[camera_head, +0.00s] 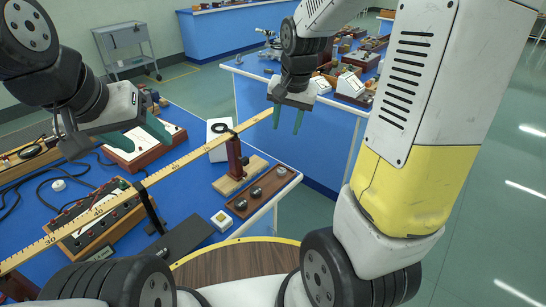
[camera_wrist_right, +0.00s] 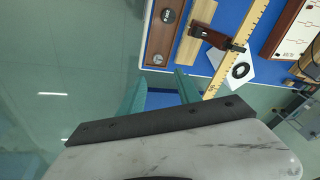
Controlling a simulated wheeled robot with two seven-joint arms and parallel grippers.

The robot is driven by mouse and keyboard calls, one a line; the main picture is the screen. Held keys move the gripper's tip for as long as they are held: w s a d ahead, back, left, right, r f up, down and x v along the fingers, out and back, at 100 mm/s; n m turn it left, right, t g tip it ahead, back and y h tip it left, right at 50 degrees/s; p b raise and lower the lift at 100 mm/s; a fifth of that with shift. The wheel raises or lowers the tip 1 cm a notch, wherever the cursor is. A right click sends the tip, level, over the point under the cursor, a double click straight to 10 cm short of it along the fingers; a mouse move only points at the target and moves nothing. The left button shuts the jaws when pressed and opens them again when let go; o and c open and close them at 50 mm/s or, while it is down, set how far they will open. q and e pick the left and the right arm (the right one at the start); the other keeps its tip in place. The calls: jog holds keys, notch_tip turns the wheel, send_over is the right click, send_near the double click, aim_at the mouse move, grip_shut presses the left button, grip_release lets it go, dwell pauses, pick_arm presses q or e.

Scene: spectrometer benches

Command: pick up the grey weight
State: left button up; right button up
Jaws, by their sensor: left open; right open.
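A long brown wooden tray (camera_head: 263,192) lies at the right edge of the near blue bench, with small round grey metal weights in it. The right wrist view shows the tray (camera_wrist_right: 158,38) at the top, with a grey weight (camera_wrist_right: 168,15) and a smaller one (camera_wrist_right: 158,58). My right gripper (camera_head: 287,120) is open and empty, pointing down above and beyond the tray. Its fingers also show in the right wrist view (camera_wrist_right: 160,91). My left gripper (camera_head: 140,138) is open and empty over the bench.
A yellow ruler (camera_head: 110,203) runs across the near bench. A dark red upright block (camera_head: 235,158) on a pale wooden base stands beside the tray. A small white-and-yellow block (camera_head: 222,220) lies near the tray. A second blue bench (camera_head: 325,135) stands behind, with floor between.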

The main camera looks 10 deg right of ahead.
aim_at(281, 170)
jog(key=w+f+m, duration=0.1)
jog(key=w+f, duration=0.1)
jog(key=f, duration=0.5)
jog(key=w+f+m+g+h, duration=0.1)
jog(key=w+f, duration=0.2)
jog(key=f, duration=0.5)
jog(key=w+d+f+g, duration=0.1)
jog(key=w+f, duration=0.2)
jog(key=f, duration=0.4)
jog(key=shift+w+f+m+h, duration=0.1)
jog(key=shift+f+m+h, duration=0.2)
jog(key=shift+m, duration=0.1)
jog(key=shift+a, duration=0.1)
grip_shut()
